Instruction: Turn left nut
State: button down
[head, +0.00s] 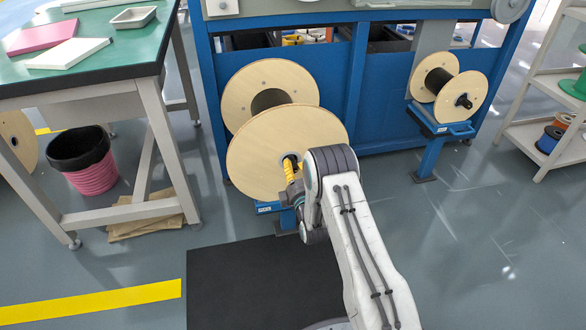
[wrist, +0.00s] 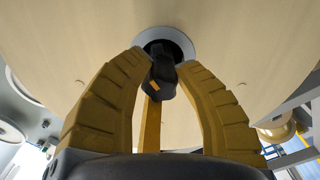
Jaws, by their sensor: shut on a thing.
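The left nut (wrist: 162,72) is a black piece with a small orange mark, at the middle of the big left spool's face. In the wrist view it sits between the tips of my gripper (wrist: 163,64), whose two ribbed yellow fingers are shut on it. In the head view my gripper (head: 291,170) is at the hub of the left spool (head: 262,152), partly behind my arm, and the nut cannot be made out there. The spool has two pale wooden discs and a dark core. The wrist view shows its near disc (wrist: 240,40) with a grey hub ring around the nut.
A blue frame (head: 340,80) stands behind the spool. A smaller spool (head: 470,90) with a black nut sits on a blue stand at right. A green-topped table (head: 110,45) and pink bin (head: 92,172) are at left. A black mat (head: 240,290) lies on open floor.

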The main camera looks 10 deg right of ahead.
jog(key=m, duration=0.5)
jog(key=shift+d+m, duration=0.1)
jog(key=shift+m, duration=0.2)
jog(key=m, duration=0.9)
jog(key=shift+f+m, duration=0.1)
jog(key=shift+m, duration=0.3)
jog(key=m, duration=1.5)
jog(key=shift+a, duration=0.2)
jog(key=m, duration=0.5)
jog(key=shift+m, duration=0.4)
jog(key=shift+r+m, duration=0.2)
jog(key=shift+m, duration=1.8)
jog(key=shift+r+m, duration=0.1)
jog(key=shift+m, duration=0.2)
